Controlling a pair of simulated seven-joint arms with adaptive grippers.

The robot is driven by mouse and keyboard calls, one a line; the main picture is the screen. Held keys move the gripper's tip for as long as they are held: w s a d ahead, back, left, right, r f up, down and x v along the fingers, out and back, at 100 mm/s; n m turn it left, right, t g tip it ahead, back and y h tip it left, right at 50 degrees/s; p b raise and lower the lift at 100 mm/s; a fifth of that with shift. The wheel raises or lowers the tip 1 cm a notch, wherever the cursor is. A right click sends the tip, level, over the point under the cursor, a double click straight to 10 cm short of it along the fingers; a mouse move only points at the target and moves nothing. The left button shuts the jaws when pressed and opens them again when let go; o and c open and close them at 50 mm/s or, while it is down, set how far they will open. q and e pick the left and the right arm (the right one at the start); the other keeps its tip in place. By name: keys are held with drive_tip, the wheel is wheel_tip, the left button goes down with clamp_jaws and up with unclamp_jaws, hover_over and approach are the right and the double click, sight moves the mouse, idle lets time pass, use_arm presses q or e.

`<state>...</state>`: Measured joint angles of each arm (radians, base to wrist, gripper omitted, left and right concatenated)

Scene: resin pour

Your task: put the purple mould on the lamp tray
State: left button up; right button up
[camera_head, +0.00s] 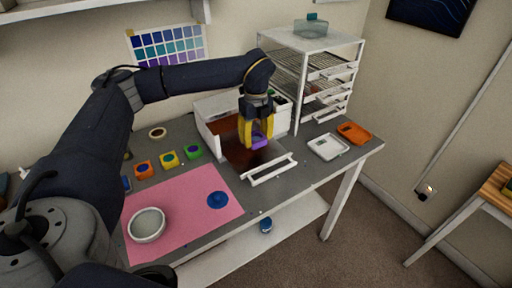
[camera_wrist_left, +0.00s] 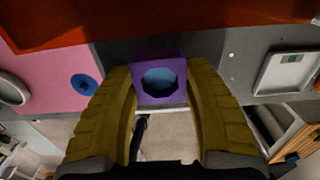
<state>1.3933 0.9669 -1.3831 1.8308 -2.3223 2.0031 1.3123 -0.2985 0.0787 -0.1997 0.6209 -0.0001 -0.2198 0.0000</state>
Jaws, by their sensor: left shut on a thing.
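The purple mould (camera_head: 259,141) is a small square block with a blue round hollow, which shows in the left wrist view (camera_wrist_left: 158,82). My left gripper (camera_head: 257,137) has yellow fingers, shut on the mould from both sides. It holds the mould over the lamp tray (camera_head: 240,157), a dark reddish pulled-out tray with a white front bar, in front of a white box. I cannot tell whether the mould touches the tray. My right gripper is not in view.
A pink mat (camera_head: 180,222) bears a bowl (camera_head: 147,225) and a blue disc (camera_head: 218,200). A white scale (camera_head: 327,147) and an orange tray (camera_head: 354,133) lie right. A white drawer rack (camera_head: 310,75) stands behind.

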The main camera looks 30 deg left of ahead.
sight(256, 153)
use_arm(q)
drive_tip(key=shift+f, duration=2.3)
drive_tip(key=shift+f, duration=0.1)
drive_tip(key=o, duration=1.1)
wheel_tip(256, 153, up, 12)
drive_tip(key=shift+d, duration=0.1)
